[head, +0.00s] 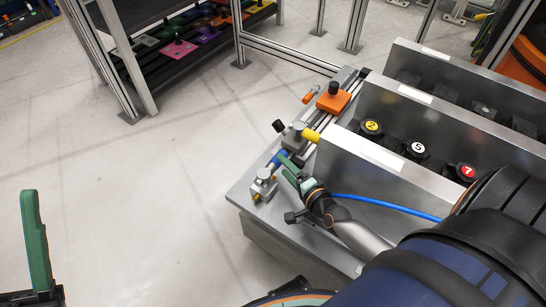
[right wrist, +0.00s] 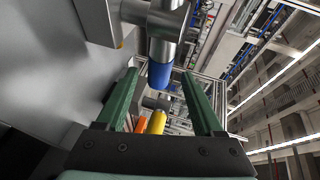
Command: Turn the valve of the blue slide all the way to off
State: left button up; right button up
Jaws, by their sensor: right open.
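The blue slide's valve shows a short blue handle (head: 277,158) beside a grey metal fitting (head: 264,184) at the front left corner of the bench unit. My right gripper (head: 289,171) is right beside the blue handle in the head view, its green fingers pointing at it. In the right wrist view the blue handle (right wrist: 160,75) appears between the tips of the two parted fingers, with a metal cylinder above it. I cannot tell whether a finger touches it. The gripper is open and empty. One green finger of my left gripper (head: 36,240) shows at the lower left, far from the unit.
A yellow handle (head: 308,135) and an orange slide block (head: 333,102) sit farther back on the unit. Upright metal plates (head: 365,155) and black knobs with numbered caps (head: 371,126) stand to the right. Floor at left is clear.

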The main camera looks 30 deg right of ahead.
jog(key=b+x, duration=0.2)
jog(key=x, duration=0.5)
jog(key=shift+w+f, duration=0.1)
jog(key=shift+w, duration=0.05)
grip_shut()
dwell(0.3)
dwell(0.9)
